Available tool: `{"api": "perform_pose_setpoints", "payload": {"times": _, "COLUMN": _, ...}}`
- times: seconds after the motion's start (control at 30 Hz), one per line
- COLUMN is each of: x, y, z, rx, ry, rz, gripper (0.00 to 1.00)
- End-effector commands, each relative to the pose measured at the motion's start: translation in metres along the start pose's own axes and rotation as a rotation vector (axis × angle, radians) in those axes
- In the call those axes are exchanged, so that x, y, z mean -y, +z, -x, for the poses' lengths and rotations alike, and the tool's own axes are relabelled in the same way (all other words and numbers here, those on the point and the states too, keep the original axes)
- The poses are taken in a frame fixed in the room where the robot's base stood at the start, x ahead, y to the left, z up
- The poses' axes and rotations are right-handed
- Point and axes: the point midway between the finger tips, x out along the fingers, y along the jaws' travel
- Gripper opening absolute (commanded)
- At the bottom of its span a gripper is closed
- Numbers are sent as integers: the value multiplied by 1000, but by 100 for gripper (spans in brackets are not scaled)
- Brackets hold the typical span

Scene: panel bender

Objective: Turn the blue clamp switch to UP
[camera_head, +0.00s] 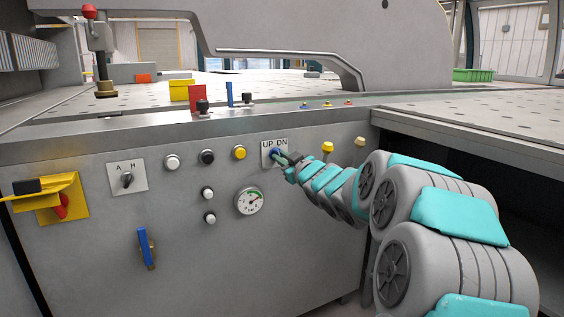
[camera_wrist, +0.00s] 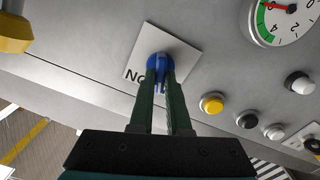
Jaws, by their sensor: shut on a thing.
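The blue clamp switch (camera_head: 275,153) sits on a white plate marked UP and DN (camera_head: 267,144) on the front panel. In the head view my gripper (camera_head: 284,158) reaches it from the right and partly covers it. In the wrist view the blue switch (camera_wrist: 160,62) is between the two dark finger tips of my gripper (camera_wrist: 161,76). The fingers are shut on the blue knob. The view is turned over, and the fingers hide part of the plate's lettering. I cannot tell which mark the knob points to.
A yellow button (camera_head: 239,152), a black button (camera_head: 207,157) and a gauge (camera_head: 250,201) lie left of the switch. A yellow knob (camera_head: 327,147) is close on the right, beside my arm. A red-and-yellow main switch (camera_head: 62,203) and a blue lever (camera_head: 146,248) are farther left.

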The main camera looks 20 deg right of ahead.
Motion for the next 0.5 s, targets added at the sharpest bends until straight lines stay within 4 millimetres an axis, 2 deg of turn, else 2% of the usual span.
{"api": "perform_pose_setpoints", "payload": {"times": 0.2, "x": 1, "y": 1, "z": 0, "rx": 0, "ry": 0, "rz": 105, "gripper": 0}}
{"api": "perform_pose_setpoints", "payload": {"times": 0.5, "x": 1, "y": 0, "z": 0, "rx": 1, "ry": 0, "rz": 162, "gripper": 0}}
